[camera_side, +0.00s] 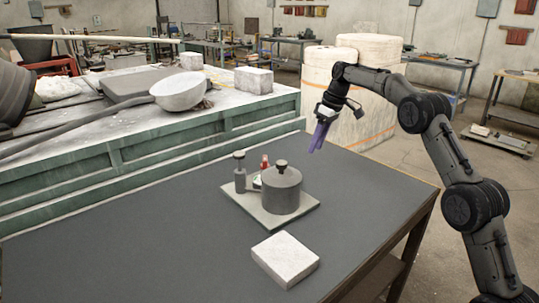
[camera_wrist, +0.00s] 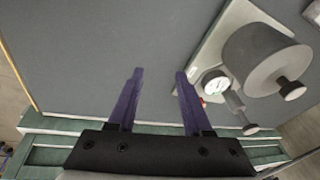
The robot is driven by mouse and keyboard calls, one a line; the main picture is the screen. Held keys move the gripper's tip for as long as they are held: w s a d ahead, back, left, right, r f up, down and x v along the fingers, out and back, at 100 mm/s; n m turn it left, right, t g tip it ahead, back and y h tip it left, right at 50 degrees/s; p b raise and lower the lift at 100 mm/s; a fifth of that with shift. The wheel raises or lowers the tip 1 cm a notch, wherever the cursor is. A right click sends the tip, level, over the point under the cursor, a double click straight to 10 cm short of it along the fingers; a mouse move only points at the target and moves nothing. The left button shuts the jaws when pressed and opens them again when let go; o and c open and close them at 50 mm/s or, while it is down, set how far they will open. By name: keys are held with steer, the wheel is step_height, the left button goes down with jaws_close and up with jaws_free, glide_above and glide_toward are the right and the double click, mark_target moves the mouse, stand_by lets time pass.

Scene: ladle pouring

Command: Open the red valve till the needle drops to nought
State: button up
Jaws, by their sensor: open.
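The red valve (camera_side: 265,162) shows as a small upright red piece behind the grey pot (camera_side: 282,192); the pot hides part of it. In the wrist view only a bit of red (camera_wrist: 202,100) shows beside the gauge. The round white gauge (camera_wrist: 215,81) is there, but its needle is too small to read; in the side view the gauge is mostly hidden. My gripper (camera_side: 315,149) has purple fingers, spread apart and empty, above the table, right of and higher than the pot. In the wrist view the fingers (camera_wrist: 158,75) are left of the gauge, touching nothing.
The pot stands on a light base plate (camera_side: 262,217) beside a grey post (camera_side: 240,176) with a knob. A pale block (camera_side: 285,259) lies in front. A green-sided bench (camera_side: 150,153) with a ladle (camera_side: 178,92) borders the table's back. The table's left is clear.

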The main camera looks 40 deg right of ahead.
steer(key=m, duration=0.2)
step_height(320, 180, up, 9)
steer(key=m+t+h, duration=0.1)
steer(key=m+h, duration=0.4)
steer(key=m, duration=0.3)
glide_above(265, 158)
steer(key=s+a, duration=0.4)
steer(key=x, duration=1.3)
steer(key=shift+d+f, duration=0.25)
steer(key=shift+d, duration=0.05)
jaws_close()
